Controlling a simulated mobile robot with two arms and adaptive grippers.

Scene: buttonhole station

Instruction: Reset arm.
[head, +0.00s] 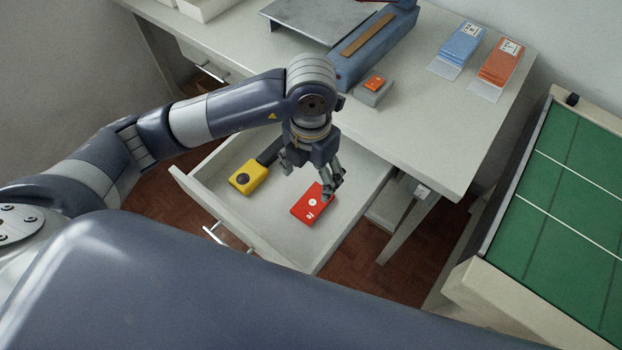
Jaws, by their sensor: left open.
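My left gripper (312,182) is open and points down over the open drawer (270,226). Its fingertips are just above or beside a red box (309,207) with white marks; I cannot tell if they touch it. A yellow device (248,177) with a dark round knob lies in the drawer to the left of the gripper. A dark part beside the yellow device is partly hidden by the gripper. My right gripper is out of view.
The desk (440,130) above the drawer bears a blue machine (374,48), a grey box with an orange button (374,88), and blue (460,45) and orange (502,62) packets. A green-topped table (570,180) stands at the right. The front-right desk top is clear.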

